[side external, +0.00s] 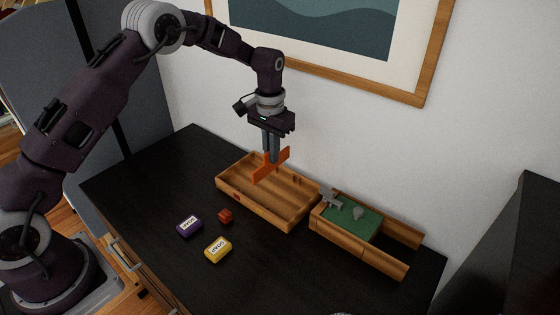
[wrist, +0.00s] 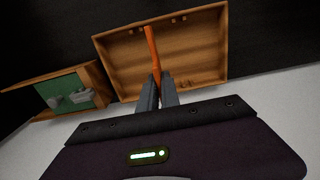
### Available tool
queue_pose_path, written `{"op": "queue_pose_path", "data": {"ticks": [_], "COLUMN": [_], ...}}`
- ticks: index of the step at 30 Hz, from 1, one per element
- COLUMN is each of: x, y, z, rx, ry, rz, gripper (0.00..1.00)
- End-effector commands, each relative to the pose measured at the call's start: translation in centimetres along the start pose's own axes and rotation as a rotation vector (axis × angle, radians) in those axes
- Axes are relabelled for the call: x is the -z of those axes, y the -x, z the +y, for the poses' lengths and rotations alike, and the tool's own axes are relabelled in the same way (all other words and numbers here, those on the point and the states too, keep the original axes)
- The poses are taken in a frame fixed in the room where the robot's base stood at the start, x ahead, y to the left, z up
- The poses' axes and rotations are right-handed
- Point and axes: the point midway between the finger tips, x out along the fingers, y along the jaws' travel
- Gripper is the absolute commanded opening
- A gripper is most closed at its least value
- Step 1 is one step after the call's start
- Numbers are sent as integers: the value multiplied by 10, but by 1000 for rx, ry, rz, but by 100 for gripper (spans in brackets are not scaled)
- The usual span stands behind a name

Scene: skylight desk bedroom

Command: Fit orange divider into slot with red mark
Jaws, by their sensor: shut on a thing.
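A small red mark (side external: 237,197) shows on the tray's front wall, near the left corner. Small notches show on the tray's walls, but their fit with the divider is unclear.
Right of the tray is a wooden box (side external: 372,251) with a green panel (side external: 352,219) and grey metal pieces. In front lie a purple soap box (side external: 189,226), a yellow soap box (side external: 218,250) and a small red-orange block (side external: 225,216). The wall is close behind.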

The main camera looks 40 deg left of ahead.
Motion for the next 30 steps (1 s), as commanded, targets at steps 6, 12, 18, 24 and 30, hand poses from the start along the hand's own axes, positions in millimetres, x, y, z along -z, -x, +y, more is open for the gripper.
{"op": "queue_pose_path", "data": {"ticks": [6,12,18,24,30], "x": [-2,-2,-2,-3,-2], "y": [20,21,14,-9,-30], "z": [-53,-55,-55,-55,-55], "rx": [-1,-1,-1,-1,0], "ry": [3,0,0,1,1], "rz": [1,0,-2,-4,-2], "gripper": [0,0,0,0,0]}}
